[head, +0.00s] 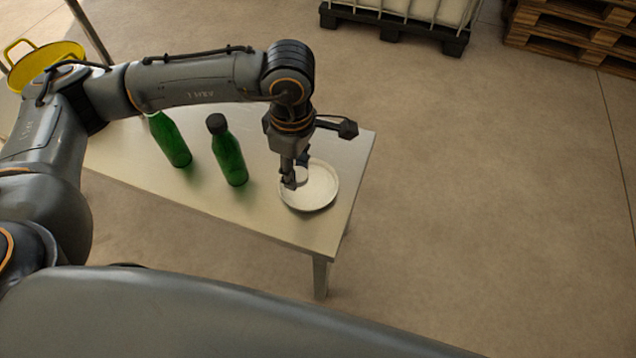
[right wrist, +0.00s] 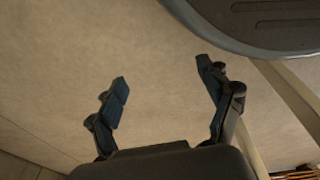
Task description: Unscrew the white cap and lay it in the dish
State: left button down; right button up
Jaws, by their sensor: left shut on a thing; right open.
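The white dish (head: 322,199) lies near the right end of the table. My left gripper (head: 295,173) points down over it and is shut on a small white thing, which looks like the white cap (head: 301,174). I cannot tell whether the cap touches the dish floor. A green bottle (head: 172,141) stands upright at the left, its very top close under my arm, with no cap clearly visible. A second green bottle (head: 230,157) with a black cap stands to its right. In the right wrist view my right gripper (right wrist: 162,75) is open and empty above the floor.
The pale table (head: 262,222) has clear room in front of the bottles and dish. A yellow pan-like container (head: 45,62) is at the far left. Wooden pallets (head: 575,35) and a black pallet with a white load (head: 395,27) stand behind. The floor at right is free.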

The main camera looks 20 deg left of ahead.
aim_at(306, 172)
pick_arm(q)
jog(key=s+a+r+n+p, duration=0.1)
jog(key=s+n+p, duration=0.3)
jog(key=n, duration=1.3)
jog(key=s+n+p, duration=0.4)
jog(key=n, duration=1.2)
jog(key=w+d+f, duration=0.1)
jog(key=w, duration=0.2)
jog(key=w+f, duration=0.1)
jog(key=w, duration=0.2)
jog(key=w+d+f, duration=0.1)
jog(key=w, duration=0.1)
jog(key=shift+w+d+f, duration=0.35)
jog(key=shift+w, duration=0.05)
jog(key=w+f, duration=0.2)
jog(key=f, duration=0.1)
jog(key=w+d+f, duration=0.1)
jog(key=w+f, duration=0.1)
jog(key=shift+d+f+b, duration=0.1)
jog(key=shift+b, duration=0.3)
jog(key=shift+w+f, duration=0.15)
jog(key=shift+f, duration=1.65)
pick_arm(e)
jog(key=s+d+f+g, duration=0.1)
jog(key=s+d+f, duration=0.1)
jog(key=s, duration=1.1)
jog(key=shift+s+d+f, duration=0.15)
jog(key=shift+d+f, duration=0.05)
jog(key=shift+d, duration=0.05)
